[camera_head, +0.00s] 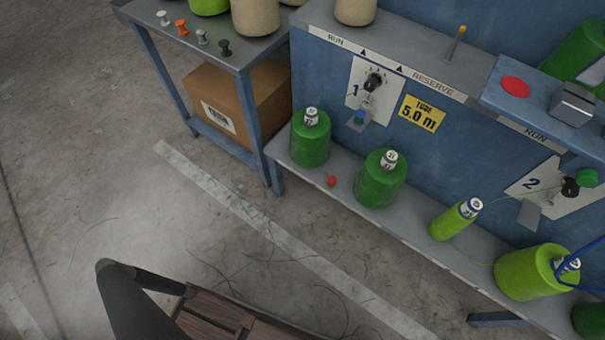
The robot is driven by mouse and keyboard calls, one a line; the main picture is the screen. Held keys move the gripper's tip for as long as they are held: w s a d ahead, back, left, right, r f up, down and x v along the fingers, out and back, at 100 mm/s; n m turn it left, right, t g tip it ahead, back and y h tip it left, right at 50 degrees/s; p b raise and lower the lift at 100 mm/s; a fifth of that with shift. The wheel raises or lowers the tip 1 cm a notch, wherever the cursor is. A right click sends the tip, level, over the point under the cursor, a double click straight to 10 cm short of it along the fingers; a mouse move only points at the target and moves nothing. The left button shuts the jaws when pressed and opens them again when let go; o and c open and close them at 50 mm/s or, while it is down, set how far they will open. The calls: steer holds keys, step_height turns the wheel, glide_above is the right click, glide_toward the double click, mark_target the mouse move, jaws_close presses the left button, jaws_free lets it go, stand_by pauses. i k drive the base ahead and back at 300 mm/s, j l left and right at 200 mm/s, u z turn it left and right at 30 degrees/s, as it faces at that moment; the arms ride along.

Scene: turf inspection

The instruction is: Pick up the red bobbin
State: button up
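A small red object (332,181) lies on the grey lower shelf, between two dark green yarn cones (310,140) and (380,180). It is too small to tell its exact shape. On the grey side table at the upper left stands a row of small bobbins: a white one (163,18), an orange one (182,27), a grey one (202,37) and a black one (225,47). The orange one is clearly spool-shaped. I see nothing that I can make out as my gripper.
A cardboard box (216,104) sits under the side table. Lime green cones (532,272) stand further right on the shelf (410,223). A flat red disc (515,86) is on the blue machine. The floor at left is clear.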

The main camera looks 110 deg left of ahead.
mark_target(331, 180)
steer(key=u, duration=3.15)
steer(key=i+j, duration=0.15)
steer(key=i+z, duration=0.05)
steer(key=i, duration=0.05)
